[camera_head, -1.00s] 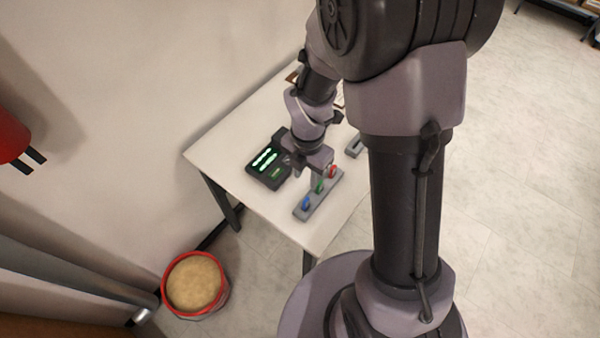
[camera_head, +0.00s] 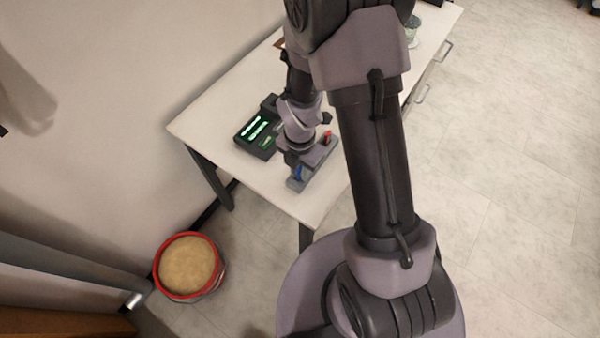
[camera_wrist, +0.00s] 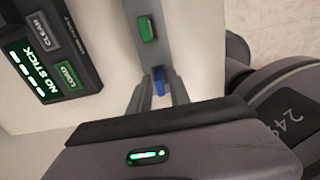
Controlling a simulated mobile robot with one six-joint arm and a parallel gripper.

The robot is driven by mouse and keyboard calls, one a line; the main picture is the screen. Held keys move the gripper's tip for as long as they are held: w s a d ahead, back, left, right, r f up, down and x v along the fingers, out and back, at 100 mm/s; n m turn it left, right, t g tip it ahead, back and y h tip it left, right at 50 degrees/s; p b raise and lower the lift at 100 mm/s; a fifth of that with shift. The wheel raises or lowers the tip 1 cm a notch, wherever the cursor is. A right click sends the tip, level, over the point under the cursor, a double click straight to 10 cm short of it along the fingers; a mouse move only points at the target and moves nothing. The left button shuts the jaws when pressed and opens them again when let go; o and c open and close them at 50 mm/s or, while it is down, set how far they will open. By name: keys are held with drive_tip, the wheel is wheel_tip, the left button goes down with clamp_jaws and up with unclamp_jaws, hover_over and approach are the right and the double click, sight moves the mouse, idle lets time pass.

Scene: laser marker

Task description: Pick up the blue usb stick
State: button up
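The blue usb stick (camera_head: 298,174) stands at the near end of a grey holder (camera_head: 324,168) on the white table. In the wrist view the blue stick (camera_wrist: 159,84) shows between the two fingers of my gripper (camera_wrist: 158,76). The fingers are apart, with a gap visible on each side of the stick. I cannot tell how far down they reach along it. In the head view my gripper (camera_head: 296,162) is right at the stick, and my wrist hides part of the holder.
A green stick (camera_wrist: 147,28) and a red stick (camera_head: 327,137) stand in the same holder. A black device (camera_head: 256,136) with a lit green display reading "NO STICK" lies left of the holder. The table's front edge is close to the holder.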

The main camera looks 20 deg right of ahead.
clamp_jaws()
idle(1.2)
